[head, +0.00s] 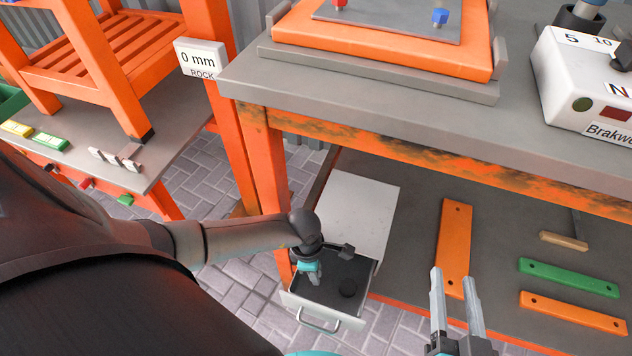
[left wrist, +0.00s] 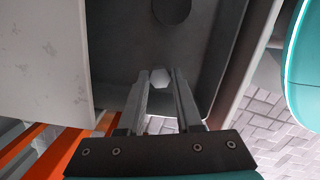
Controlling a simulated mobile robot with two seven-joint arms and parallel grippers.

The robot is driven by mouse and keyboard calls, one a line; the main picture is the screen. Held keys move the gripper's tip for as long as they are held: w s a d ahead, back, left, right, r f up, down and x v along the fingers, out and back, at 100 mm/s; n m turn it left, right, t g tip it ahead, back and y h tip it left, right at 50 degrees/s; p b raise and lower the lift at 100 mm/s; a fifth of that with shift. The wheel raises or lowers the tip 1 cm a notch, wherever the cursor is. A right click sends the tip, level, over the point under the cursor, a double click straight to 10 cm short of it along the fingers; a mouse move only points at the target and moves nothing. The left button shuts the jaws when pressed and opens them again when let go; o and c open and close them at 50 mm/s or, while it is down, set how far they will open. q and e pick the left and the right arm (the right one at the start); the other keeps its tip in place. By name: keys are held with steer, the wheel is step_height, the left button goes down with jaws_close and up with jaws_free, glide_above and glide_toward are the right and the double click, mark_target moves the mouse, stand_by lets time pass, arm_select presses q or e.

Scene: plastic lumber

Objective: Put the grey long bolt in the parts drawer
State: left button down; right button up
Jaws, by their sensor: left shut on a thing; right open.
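The parts drawer (head: 318,312) is a white drawer with a dark interior, pulled open under the bench. My left gripper (head: 315,276) points down into the left part of its opening. In the left wrist view, a grey hexagonal bolt head (left wrist: 160,78) shows between its fingers, and the gripper is shut on this bolt. The bolt's shaft is hidden, and I cannot tell whether it touches the drawer floor. My right gripper (head: 457,297) is open and empty, over the lower shelf to the right of the drawer.
A dark round thing (head: 347,287) lies in the drawer. An orange plate (head: 455,235), a green strip (head: 568,277) and an orange strip (head: 573,313) lie on the lower shelf. The bench top (head: 400,105) overhangs the shelf, with an orange leg (head: 262,165) behind my left arm.

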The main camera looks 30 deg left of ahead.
arm_select(q)
steer(key=c, duration=1)
jaws_free()
steer(key=shift+f, duration=0.15)
steer(key=o, duration=0.4)
